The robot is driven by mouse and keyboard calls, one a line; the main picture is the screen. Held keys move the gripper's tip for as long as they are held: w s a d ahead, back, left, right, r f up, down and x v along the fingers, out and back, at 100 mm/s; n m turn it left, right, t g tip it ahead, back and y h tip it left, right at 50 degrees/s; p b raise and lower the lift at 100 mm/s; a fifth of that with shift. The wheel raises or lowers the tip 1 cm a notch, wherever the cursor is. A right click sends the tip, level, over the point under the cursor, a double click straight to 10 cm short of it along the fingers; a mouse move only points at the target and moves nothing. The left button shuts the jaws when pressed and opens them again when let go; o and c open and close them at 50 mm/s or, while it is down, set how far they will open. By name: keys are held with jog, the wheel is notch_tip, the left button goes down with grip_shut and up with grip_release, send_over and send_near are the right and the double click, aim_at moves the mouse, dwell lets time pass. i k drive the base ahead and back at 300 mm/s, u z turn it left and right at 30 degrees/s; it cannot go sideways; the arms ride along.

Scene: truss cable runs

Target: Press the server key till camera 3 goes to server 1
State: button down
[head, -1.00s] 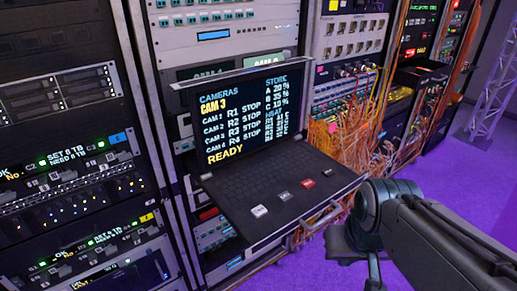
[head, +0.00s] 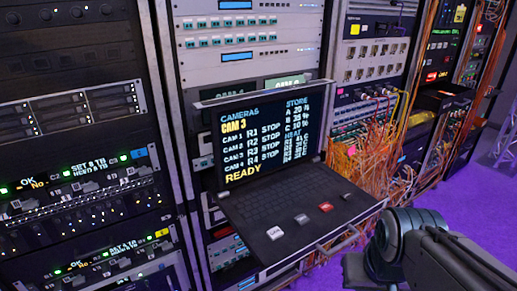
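The pull-out console has a lit screen (head: 262,135) headed CAMERAS, with CAM 3 in yellow below. Its rows list CAM 1 to CAM 4 with R1 to R4, each reading STOP; READY stands at the bottom. The keyboard tray (head: 250,208) juts out below it. Along its front lie a white key (head: 275,233), a grey key (head: 302,218) and a red key (head: 326,207). Their labels are too small to read. My arm is at the lower right, apart from the keys in the picture. I cannot make out my gripper's fingers.
A handle bar (head: 338,241) runs along the tray's front edge. Orange cables (head: 380,165) hang in a tangle right of the console. Racks (head: 75,110) stand close on the left. The purple floor (head: 458,205) is open at the right.

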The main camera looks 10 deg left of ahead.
aim_at(302, 219)
jog(key=z, duration=3.2)
jog(key=k, duration=1.4)
jog(key=u, duration=1.05)
